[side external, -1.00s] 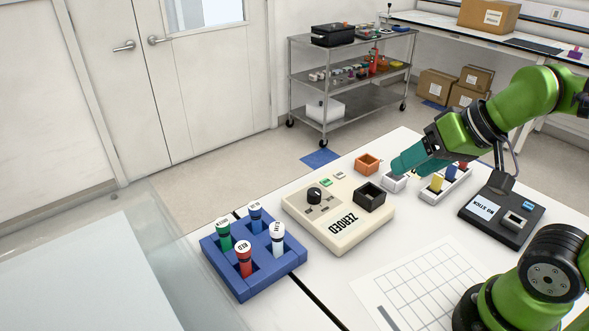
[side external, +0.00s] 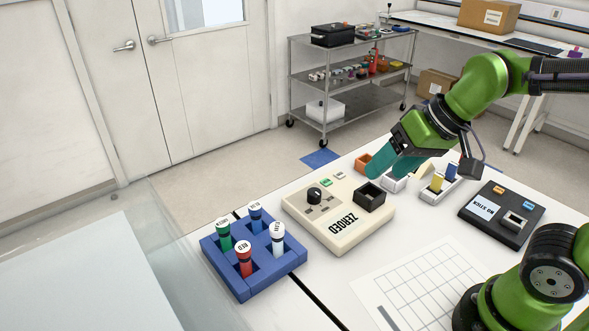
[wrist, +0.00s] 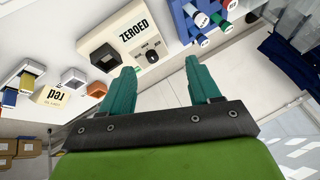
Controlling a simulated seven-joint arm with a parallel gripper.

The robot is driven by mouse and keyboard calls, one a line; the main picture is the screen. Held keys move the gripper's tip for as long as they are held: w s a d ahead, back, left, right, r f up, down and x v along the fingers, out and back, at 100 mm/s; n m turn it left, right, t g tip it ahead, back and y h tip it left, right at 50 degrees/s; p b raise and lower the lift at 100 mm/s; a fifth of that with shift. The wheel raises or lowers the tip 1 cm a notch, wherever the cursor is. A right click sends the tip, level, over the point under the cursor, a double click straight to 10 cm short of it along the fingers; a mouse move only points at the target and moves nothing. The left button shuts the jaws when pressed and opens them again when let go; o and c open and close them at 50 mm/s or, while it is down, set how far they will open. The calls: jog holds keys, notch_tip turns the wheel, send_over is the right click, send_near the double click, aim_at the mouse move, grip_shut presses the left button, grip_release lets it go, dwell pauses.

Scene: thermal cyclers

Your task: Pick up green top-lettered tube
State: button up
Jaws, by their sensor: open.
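The green tube (side external: 225,239) with a white lettered cap stands upright in the far left slot of the blue rack (side external: 240,287). A blue tube (side external: 255,219), a red tube (side external: 244,262) and a white tube (side external: 277,240) share the rack. My gripper (side external: 385,172) is open and empty, above the small boxes behind the ZEROED device, well to the right of the rack. In the wrist view, my teal fingers (wrist: 161,67) are spread, and the rack (wrist: 181,22) shows at the top edge, partly cut off.
The cream ZEROED device (side external: 325,218), with a knob and a dark square well, lies between my gripper and the rack. A grid sheet (side external: 430,290) lies in front.

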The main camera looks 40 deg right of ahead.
jog(key=w+a+r+g, duration=0.1)
jog(key=w+a+g, duration=0.1)
jog(key=w+a, duration=0.5)
jog(key=m+g+h, duration=0.2)
jog(key=m+g, duration=0.1)
jog(key=m, duration=0.2)
send_over(222, 223)
notch_tip(222, 223, down, 3)
jog(key=f, duration=1.1)
jog(key=shift+w+a, duration=0.2)
jog(key=shift+a, duration=0.1)
jog(key=f, duration=0.5)
jog(key=shift+s+d+f, duration=0.25)
jog(key=shift+f, duration=0.1)
jog(key=shift+r, duration=0.1)
jog(key=c, duration=1.1)
